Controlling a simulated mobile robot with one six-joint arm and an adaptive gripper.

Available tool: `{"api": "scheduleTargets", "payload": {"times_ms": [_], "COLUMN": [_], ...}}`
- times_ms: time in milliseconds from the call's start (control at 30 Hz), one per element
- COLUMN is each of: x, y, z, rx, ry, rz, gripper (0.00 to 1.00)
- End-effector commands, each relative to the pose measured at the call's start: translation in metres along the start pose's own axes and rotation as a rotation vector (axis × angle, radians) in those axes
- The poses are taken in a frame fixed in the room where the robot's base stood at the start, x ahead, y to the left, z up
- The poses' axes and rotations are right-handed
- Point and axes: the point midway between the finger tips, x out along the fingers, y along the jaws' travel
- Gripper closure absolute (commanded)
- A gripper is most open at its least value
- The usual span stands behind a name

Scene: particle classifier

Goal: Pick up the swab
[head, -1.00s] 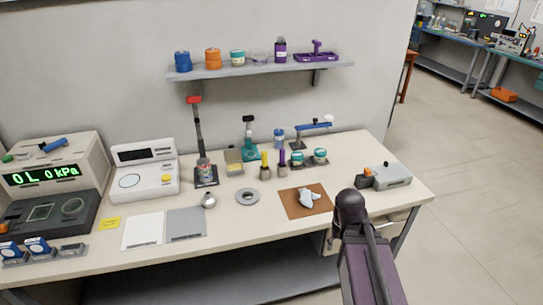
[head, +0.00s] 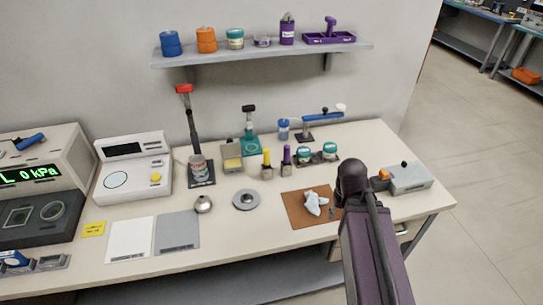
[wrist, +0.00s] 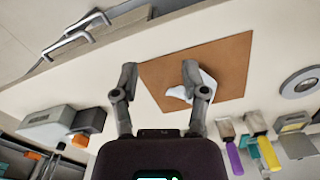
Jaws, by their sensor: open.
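A pale, crumpled, cloth-like piece, which looks like the swab (head: 316,202), lies on a brown mat (head: 295,213) near the front right of the bench. My gripper (wrist: 160,72) is open and empty, its two fingers apart over the mat's edge in the wrist view. There the swab (wrist: 208,82) sits beside and partly behind the right-hand finger, not centred between the two. I cannot tell whether that finger touches it. In the head view my arm covers the mat's right edge, and the fingers are mostly hidden.
A grey box with an orange part (head: 408,177) stands right of my arm. A round metal disc (head: 246,200) lies left of the mat. Yellow and purple handled tools (head: 287,163) and teal-lidded jars (head: 330,151) stand behind it. The bench's front edge is close.

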Motion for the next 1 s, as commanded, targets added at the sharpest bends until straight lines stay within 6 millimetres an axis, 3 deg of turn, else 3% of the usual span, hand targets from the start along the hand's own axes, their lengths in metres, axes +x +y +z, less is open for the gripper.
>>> {"api": "scheduleTargets", "payload": {"times_ms": [400,500,633,767,1000], "x": [0.000,-0.001,-0.006,-0.018,-0.058], "y": [0.000,0.000,-0.004,-0.015,-0.064], "z": [0.000,-0.001,-0.010,-0.032,-0.105], "rx": [0.000,-0.001,-0.015,-0.049,-0.188], "ry": [0.000,0.000,0.000,0.000,0.000], "rz": [0.000,0.000,0.000,0.000,0.000], "gripper": [0.43,0.24,0.24,0.24,0.24]}}
